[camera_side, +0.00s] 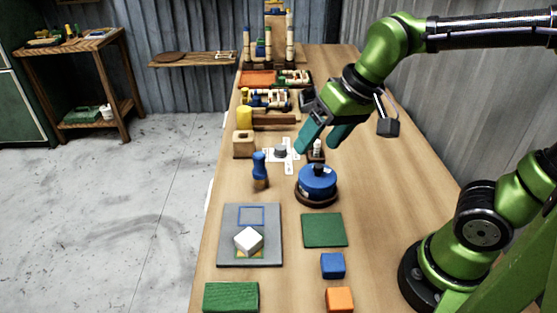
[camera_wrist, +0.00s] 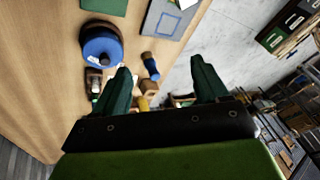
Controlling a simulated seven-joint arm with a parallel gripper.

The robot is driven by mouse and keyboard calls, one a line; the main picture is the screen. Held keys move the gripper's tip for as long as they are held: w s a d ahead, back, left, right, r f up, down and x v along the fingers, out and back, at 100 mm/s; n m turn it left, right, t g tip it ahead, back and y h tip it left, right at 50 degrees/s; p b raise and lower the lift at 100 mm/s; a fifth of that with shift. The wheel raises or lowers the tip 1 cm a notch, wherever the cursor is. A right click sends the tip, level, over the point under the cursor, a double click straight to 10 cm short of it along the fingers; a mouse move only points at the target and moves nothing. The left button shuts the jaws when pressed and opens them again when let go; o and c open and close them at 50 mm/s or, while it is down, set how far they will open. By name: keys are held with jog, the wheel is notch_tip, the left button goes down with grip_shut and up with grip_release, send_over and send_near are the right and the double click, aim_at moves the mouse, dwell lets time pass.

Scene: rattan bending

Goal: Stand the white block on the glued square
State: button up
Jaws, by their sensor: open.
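The white block (camera_side: 249,240) sits on the grey board (camera_side: 230,228), turned at an angle to the board's edges. Under it shows a patch with yellow and green edges (camera_side: 239,257), mostly hidden by the block. A blue-outlined square (camera_side: 251,215) farther up the board is empty. I cannot tell which mark is the glued square. My gripper (camera_side: 317,147) is open and empty, above the table beyond the board and well away from the block.
A blue round-topped object (camera_side: 318,182) and a blue-handled tool (camera_side: 260,170) stand between gripper and board. A green mat (camera_side: 324,230), blue block (camera_side: 333,265), orange block (camera_side: 339,299) and green block (camera_side: 231,296) lie nearer. Racks and wooden parts crowd the far table.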

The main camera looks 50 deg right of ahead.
jog(key=s+d+t, duration=0.1)
jog(key=s+d, duration=0.1)
jog(key=s, duration=0.1)
jog(key=s+d+m+t, duration=0.1)
jog(key=d, duration=0.1)
jog(key=shift+s+r+t, duration=0.2)
jog(key=shift+r+t, duration=0.05)
jog(key=shift+t, duration=0.05)
